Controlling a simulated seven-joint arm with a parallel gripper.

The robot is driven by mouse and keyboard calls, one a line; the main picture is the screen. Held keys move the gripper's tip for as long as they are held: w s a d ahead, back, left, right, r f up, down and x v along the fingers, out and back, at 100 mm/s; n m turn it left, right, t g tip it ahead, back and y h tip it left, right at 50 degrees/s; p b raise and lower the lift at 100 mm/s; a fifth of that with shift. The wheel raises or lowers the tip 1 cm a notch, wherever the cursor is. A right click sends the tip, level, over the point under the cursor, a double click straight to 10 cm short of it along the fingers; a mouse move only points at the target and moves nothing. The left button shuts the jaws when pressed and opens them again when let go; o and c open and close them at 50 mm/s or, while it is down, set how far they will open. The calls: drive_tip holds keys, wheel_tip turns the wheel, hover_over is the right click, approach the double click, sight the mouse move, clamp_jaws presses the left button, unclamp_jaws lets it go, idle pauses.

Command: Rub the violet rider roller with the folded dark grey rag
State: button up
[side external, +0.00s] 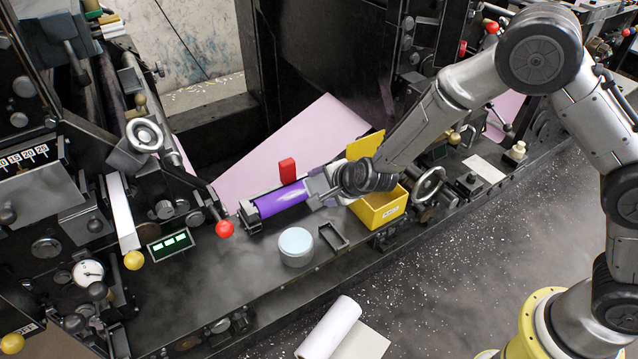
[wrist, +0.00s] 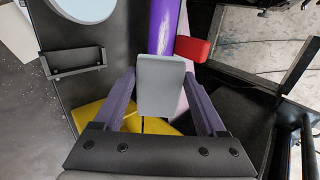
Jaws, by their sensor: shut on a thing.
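The violet rider roller (side external: 281,200) lies slantwise on the dark machine ledge, and its shiny surface shows at the top of the wrist view (wrist: 164,28). My gripper (side external: 316,187) is at the roller's right end in the side view. In the wrist view my gripper (wrist: 161,84) is shut on a grey folded pad, the rag (wrist: 160,92), which looks lighter than dark grey. The rag overlaps the near part of the roller in that view. I cannot tell whether they touch. The roller's right end is hidden behind my gripper and the rag.
A red block (side external: 287,169) stands right behind the roller. A pale blue round tin (side external: 296,250) and a small black tray (side external: 332,237) sit in front. A yellow box (side external: 378,216) is just right of my gripper. A pink sheet (side external: 290,140) rises behind.

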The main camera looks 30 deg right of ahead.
sight(305, 191)
drive_tip(key=shift+x, duration=3)
drive_tip(key=shift+x, duration=0.9)
drive_tip(key=shift+a, duration=4.95)
drive_tip(key=shift+w, duration=0.15)
drive_tip(key=shift+d+f, duration=0.15)
drive_tip(key=shift+d, duration=1.2)
drive_tip(key=shift+d+f, duration=0.2)
drive_tip(key=shift+d, duration=1.15)
drive_tip(key=shift+d+r, duration=0.15)
drive_tip(key=shift+d, duration=1.1)
drive_tip(key=shift+d+r, duration=0.1)
drive_tip(key=shift+d, duration=1.1)
